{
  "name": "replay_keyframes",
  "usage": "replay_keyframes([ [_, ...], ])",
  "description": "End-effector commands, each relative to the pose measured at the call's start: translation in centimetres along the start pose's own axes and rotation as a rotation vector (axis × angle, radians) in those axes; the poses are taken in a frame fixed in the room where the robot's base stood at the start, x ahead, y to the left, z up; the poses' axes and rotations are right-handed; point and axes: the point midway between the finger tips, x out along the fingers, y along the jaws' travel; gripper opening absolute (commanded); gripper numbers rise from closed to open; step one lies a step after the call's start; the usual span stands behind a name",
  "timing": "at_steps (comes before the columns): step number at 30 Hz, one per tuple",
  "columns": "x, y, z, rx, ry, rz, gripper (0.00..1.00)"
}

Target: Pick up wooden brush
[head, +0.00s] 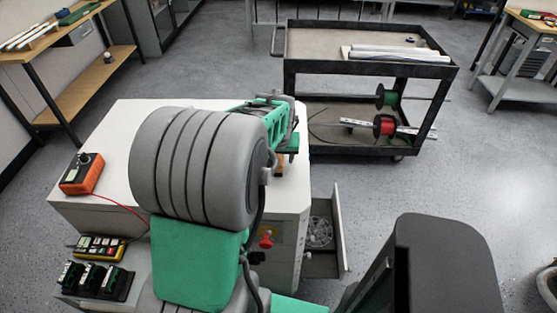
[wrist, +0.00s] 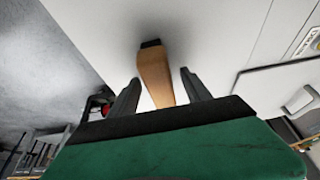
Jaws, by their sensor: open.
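The wooden brush (wrist: 155,75) shows in the wrist view as a tan handle with a dark end, against the white cabinet surface. My gripper (wrist: 159,80) is open, with one dark finger on each side of the handle and a visible gap to each. The near end of the brush is hidden behind my gripper body. In the head view my gripper (head: 288,148) is over the right part of the white cabinet top (head: 110,135). A small tan piece of the brush (head: 280,164) shows just below it. My arm covers much of the cabinet top there.
An orange meter (head: 82,174) with a red lead sits on the cabinet's left side. An open drawer (head: 338,230) juts out at the right. A black cart (head: 365,70) with red and green spools stands behind.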

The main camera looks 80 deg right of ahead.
Motion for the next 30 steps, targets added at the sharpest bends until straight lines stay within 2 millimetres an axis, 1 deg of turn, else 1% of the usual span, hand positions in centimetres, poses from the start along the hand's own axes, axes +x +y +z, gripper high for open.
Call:
replay_keyframes([
  [11,0.17,0.00,0.07,0.000,0.000,0.000,0.56],
  [30,0.16,0.00,0.07,0.000,0.000,0.000,0.03],
])
